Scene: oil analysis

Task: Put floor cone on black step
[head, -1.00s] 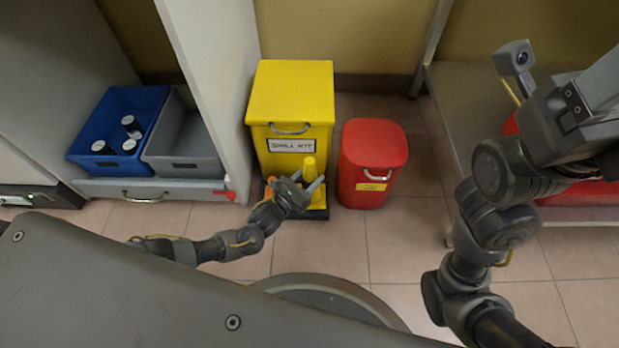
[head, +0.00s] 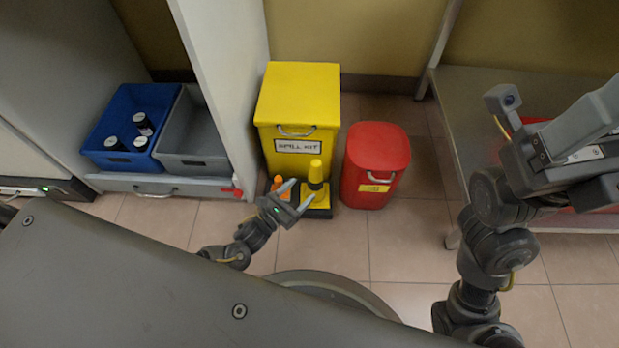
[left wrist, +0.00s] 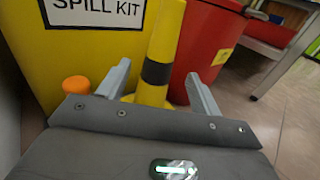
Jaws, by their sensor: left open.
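The floor cone (head: 317,178) is yellow with a black band. It stands upright on the low black step (head: 318,213) in front of the yellow spill kit bin. My left gripper (head: 296,194) is open and empty, just to the left and on the near side of the cone. In the left wrist view the cone (left wrist: 159,60) shows beyond the open fingers, its lower part between them. The gripper body hides part of the step. My right gripper (head: 590,150) is only partly in view at the right edge, and its jaws cannot be made out.
An orange-topped object (head: 278,184) stands left of the cone. The yellow spill kit bin (head: 297,105) is behind, and a red bin (head: 375,160) is to the right. A blue crate (head: 105,128) with dark bottles and a grey crate (head: 190,140) sit left. The tiled floor in front is open.

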